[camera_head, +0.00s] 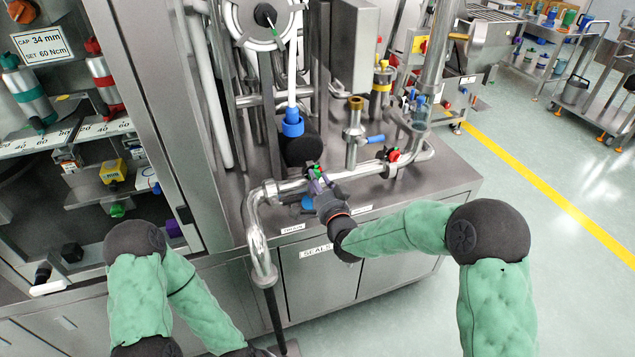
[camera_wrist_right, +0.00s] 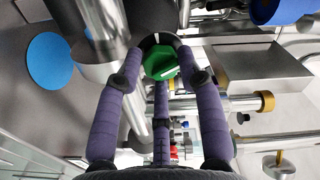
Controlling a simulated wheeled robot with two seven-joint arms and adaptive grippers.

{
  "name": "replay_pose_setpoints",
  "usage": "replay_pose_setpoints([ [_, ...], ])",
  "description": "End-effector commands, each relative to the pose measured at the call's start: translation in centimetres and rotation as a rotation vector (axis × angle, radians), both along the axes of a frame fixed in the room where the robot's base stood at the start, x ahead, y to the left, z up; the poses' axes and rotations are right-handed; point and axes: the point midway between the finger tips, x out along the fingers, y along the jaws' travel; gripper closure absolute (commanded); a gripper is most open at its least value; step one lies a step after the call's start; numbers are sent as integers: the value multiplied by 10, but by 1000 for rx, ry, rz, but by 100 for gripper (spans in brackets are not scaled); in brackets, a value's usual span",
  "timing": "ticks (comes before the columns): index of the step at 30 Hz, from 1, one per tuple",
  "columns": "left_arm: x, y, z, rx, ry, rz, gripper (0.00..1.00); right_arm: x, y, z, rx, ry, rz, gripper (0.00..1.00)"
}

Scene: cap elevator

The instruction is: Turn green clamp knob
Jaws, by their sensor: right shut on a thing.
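The green clamp knob (camera_wrist_right: 161,60) sits between the purple fingers of my right gripper (camera_wrist_right: 160,48) in the right wrist view. The fingers are closed around it. In the head view a bit of the green knob (camera_head: 316,168) shows at the fingertips of my right gripper (camera_head: 318,180), at the pipe joint above the cabinet front. Much of the clamp is hidden by the gripper. My left arm hangs low at the left of the head view; its gripper is out of the picture.
A steel pipe (camera_head: 256,240) bends down left of the right gripper. A red valve knob (camera_head: 393,155) and a blue-handled valve (camera_head: 355,130) stand to its right. A black cylinder with a blue cap (camera_head: 292,123) stands behind.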

Motion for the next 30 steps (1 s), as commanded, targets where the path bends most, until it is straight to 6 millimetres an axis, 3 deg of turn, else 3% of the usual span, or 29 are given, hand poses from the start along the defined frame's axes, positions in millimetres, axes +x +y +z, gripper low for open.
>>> replay_pose_setpoints([
  [17, 0, 0, 0, 0, 0, 0, 100, -2, 2, -3, 62, 27, 5, 95],
  [30, 0, 0, 0, 0, 0, 0, 100, -2, 3, -3, 384, 135, 5, 95],
])
